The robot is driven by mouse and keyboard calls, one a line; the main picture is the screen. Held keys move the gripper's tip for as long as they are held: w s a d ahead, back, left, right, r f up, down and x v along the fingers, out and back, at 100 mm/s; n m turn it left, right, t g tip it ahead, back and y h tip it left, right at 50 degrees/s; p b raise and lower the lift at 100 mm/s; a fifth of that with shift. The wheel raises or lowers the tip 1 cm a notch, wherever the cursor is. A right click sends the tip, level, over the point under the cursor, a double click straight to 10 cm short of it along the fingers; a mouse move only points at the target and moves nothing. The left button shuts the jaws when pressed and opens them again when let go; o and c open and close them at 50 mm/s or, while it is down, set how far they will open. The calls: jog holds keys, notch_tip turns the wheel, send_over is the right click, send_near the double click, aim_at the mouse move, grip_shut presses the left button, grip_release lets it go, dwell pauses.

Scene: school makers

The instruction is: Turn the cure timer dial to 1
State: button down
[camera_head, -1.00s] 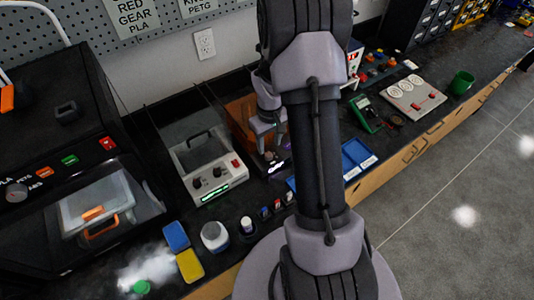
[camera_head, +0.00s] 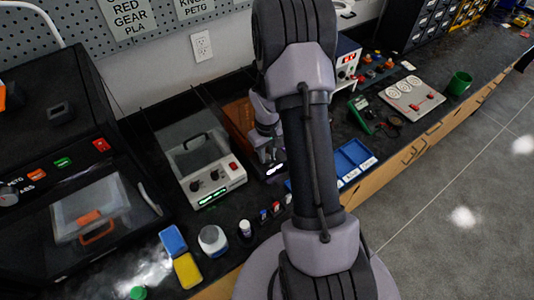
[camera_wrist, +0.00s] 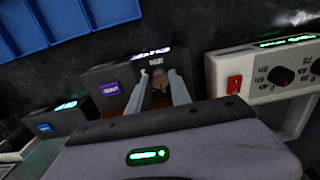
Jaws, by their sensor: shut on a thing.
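The orange-brown cure box (camera_head: 238,116) stands on the bench behind my arm. Its dark front (camera_wrist: 110,72) shows in the wrist view, with a lit display, a small label and a purple-lit button. My gripper (camera_head: 268,157) is at this front in the head view. In the wrist view its two grey fingers (camera_wrist: 160,86) are shut on the small cure timer dial (camera_wrist: 159,78), below the display. The fingers hide most of the dial, and I cannot read its setting.
A white two-knob device (camera_head: 215,178) stands left of the cure box; its red switch (camera_wrist: 234,88) is close beside the gripper in the wrist view. Blue trays (camera_head: 352,158) lie to the right. Small bottles (camera_head: 246,228) stand in front.

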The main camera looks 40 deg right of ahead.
jog(key=shift+m, duration=0.3)
jog(key=m+b, duration=0.1)
jog(key=m, duration=0.2)
jog(key=shift+m+b, duration=0.85)
jog(key=shift+m, duration=1.25)
jog(key=c, duration=1.2)
grip_release()
jog(key=shift+o, duration=0.2)
jog(key=shift+r, duration=0.1)
